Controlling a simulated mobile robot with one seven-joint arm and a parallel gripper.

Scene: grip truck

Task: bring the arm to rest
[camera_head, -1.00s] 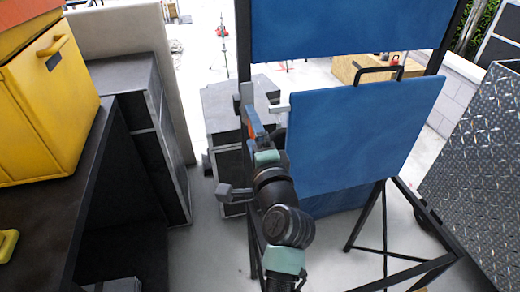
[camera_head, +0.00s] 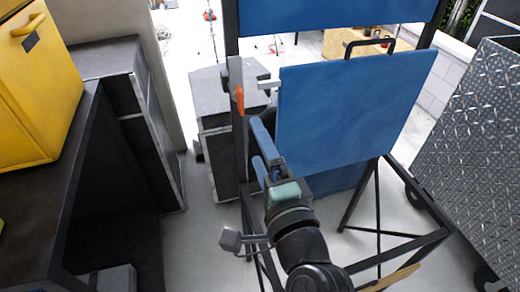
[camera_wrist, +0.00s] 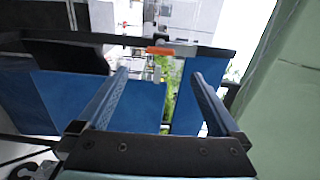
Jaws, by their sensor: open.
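My gripper (camera_head: 258,140) is open and empty, its two blue fingers apart. In the wrist view the fingers of my gripper (camera_wrist: 160,78) spread with nothing between them close by. An orange handle (camera_head: 240,99) on a dark upright post lies just beyond the fingertips, apart from them; the orange part also shows in the wrist view (camera_wrist: 160,50). My arm reaches up from the bottom of the head view.
A blue panel (camera_head: 345,110) with a black handle (camera_head: 369,45) stands right of my gripper on a black frame (camera_head: 400,248). Dark cases (camera_head: 217,125) stand behind. A yellow box (camera_head: 38,95) sits on a dark shelf at left. A diamond-plate wall (camera_head: 478,150) rises at right.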

